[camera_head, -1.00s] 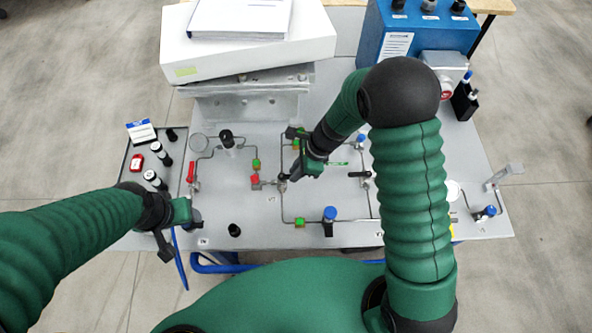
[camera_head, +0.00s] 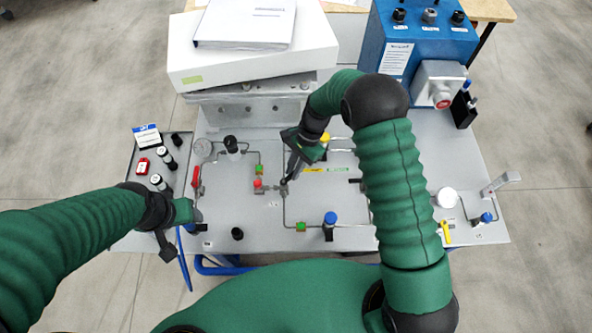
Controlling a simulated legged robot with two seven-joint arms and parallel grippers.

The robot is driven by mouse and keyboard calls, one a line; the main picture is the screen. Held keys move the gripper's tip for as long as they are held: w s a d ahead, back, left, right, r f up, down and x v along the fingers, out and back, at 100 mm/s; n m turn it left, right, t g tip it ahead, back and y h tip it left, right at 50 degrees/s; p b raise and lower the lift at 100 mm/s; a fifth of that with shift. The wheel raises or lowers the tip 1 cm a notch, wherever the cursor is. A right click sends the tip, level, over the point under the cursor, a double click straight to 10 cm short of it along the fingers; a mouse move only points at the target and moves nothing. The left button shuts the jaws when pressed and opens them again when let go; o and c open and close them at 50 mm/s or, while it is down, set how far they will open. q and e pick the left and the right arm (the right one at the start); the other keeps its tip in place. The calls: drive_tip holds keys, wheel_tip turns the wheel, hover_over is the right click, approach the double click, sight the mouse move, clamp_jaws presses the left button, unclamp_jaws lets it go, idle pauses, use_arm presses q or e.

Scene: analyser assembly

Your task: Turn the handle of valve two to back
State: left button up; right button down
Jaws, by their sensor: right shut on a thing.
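The panel (camera_head: 262,225) carries thin pipes and several small valves. A small valve with a dark handle (camera_head: 284,187) sits on the pipe near the middle, right of a red-topped fitting (camera_head: 258,184). I cannot read which valve is number two. My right gripper (camera_head: 287,180) reaches down from above and is shut on this handle; its fingers hide much of it, so its exact direction is unclear. My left gripper (camera_head: 180,232) hangs over the panel's front left edge, away from the valve; its finger gap is not clear.
A red-handled valve (camera_head: 196,176) stands at the left, near a dark tray (camera_head: 150,186) with small bottles. A blue-capped part (camera_head: 330,218) is in front. A white box (camera_head: 250,65) with a binder and a blue unit (camera_head: 425,40) stand behind.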

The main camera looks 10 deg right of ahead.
drive_tip(key=n, duration=0.1)
drive_tip(key=w+n, duration=0.1)
drive_tip(key=n, duration=0.1)
drive_tip(key=a+n+g+h+b, duration=0.1)
drive_tip(key=shift+w+a+n, duration=0.1)
drive_tip(key=shift+w+n, duration=0.2)
drive_tip(key=shift+w, duration=0.05)
drive_tip(key=shift+w+a+r+n+g+h+b, duration=0.1)
drive_tip(key=shift+a+n+g+h+b, duration=0.2)
drive_tip(key=shift+n, duration=0.55)
drive_tip(key=shift+w+a+f+n+g+h+b, duration=0.15)
drive_tip(key=shift+a+n+h, duration=0.2)
drive_tip(key=shift+n, duration=0.55)
drive_tip(key=shift+w+a+r+n+g+h+b, duration=0.15)
drive_tip(key=shift+a+n+h+b, duration=0.15)
drive_tip(key=shift+n, duration=0.55)
drive_tip(key=c, duration=1.4)
unclamp_jaws()
drive_tip(key=p+v, duration=0.7)
drive_tip(key=v, duration=0.9)
drive_tip(key=shift+w+a+r, duration=0.15)
drive_tip(key=shift+a+r, duration=0.05)
drive_tip(key=shift+r, duration=0.1)
drive_tip(key=shift+f, duration=0.1)
